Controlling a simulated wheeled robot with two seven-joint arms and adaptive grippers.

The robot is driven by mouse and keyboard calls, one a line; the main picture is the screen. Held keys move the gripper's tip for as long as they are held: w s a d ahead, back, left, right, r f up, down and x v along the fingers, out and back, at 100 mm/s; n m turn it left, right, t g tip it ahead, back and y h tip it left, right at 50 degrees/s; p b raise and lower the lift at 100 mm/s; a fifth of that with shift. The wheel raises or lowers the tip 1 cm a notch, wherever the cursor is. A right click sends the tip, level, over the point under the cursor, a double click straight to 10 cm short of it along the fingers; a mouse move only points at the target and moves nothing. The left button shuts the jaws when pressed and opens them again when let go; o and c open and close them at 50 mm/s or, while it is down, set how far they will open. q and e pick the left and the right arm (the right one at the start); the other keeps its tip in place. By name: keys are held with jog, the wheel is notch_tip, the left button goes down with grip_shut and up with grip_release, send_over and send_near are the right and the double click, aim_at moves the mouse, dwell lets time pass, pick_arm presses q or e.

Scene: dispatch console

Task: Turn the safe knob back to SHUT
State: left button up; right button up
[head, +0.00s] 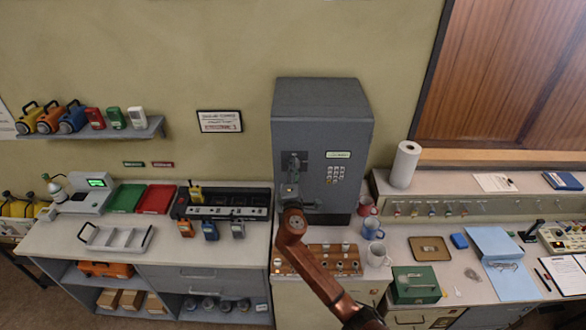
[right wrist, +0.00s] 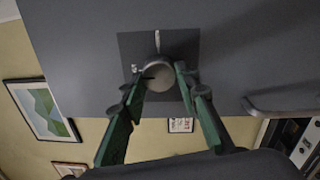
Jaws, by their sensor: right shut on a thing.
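The grey safe (head: 350,110) stands against the wall in the middle of the head view. A dark square plate on its front carries the round grey safe knob, clear in the right wrist view (right wrist: 158,78). The green fingers of my right gripper (right wrist: 161,74) are shut on the knob, one on each side. A dark pointer line on the knob points to the left in that view, near a small pale mark; another pale mark is above the knob. The lettering is too small to read. In the head view my right gripper (head: 292,190) partly hides the knob. My left gripper is not in view.
A keypad (head: 336,173) is right of the knob, and a handle (head: 312,205) sits below it. A brown board with knobs (head: 335,262) lies in front of the safe, under my right arm. Mugs (head: 376,252) stand to the right.

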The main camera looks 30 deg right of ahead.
dwell(0.3)
jog(key=o, duration=1.1)
jog(key=shift+o, duration=0.2)
jog(key=v, duration=1.2)
